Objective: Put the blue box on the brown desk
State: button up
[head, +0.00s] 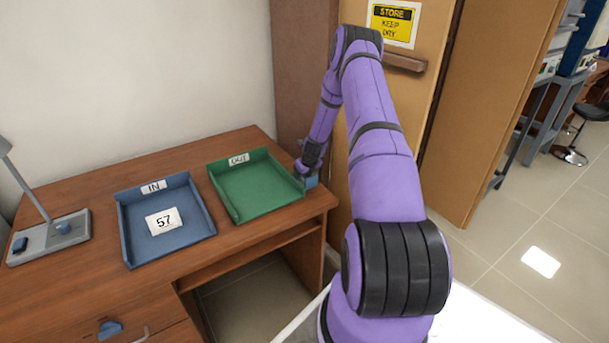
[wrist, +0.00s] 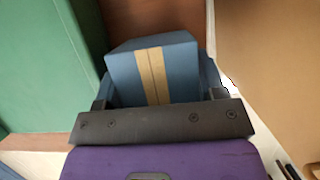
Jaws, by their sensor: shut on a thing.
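The blue box (wrist: 182,68), with a tan stripe down it, is between the fingers of my gripper (wrist: 160,90) in the wrist view. My gripper is shut on it. In the head view the blue box (head: 311,181) shows only in small part below my gripper (head: 308,172), at the right end of the brown desk (head: 95,207), just right of the green tray. I cannot tell whether the box touches the desk top.
A green OUT tray (head: 241,212) and a blue IN tray (head: 127,237) holding a card marked 57 (head: 164,222) stand on the desk. A grey lamp base (head: 40,243) is at the left. A brown cabinet or door (head: 400,90) stands close behind and right.

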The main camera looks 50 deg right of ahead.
jog(key=o, duration=0.7)
jog(key=v, duration=1.2)
jog(key=s+a+r+n+y, duration=0.1)
jog(key=s+a+r+n, duration=0.1)
jog(key=a+r+n, duration=0.95)
jog(key=s+a+r+n, duration=0.2)
jog(key=a+r+n, duration=0.5)
jog(key=a+r, duration=0.9)
jog(key=s+a+r+n, duration=0.7)
jog(key=s+r+n, duration=0.2)
jog(key=s+r, duration=0.2)
jog(key=s+a+r+n, duration=0.1)
jog(key=s+a+n, duration=0.1)
jog(key=s+n, duration=0.3)
jog(key=s+a+r+n+t, duration=0.1)
jog(key=s+a+n, duration=0.2)
jog(key=s+n, duration=0.3)
jog(key=shift+s+a, duration=0.3)
jog(key=shift+s, duration=2.45)
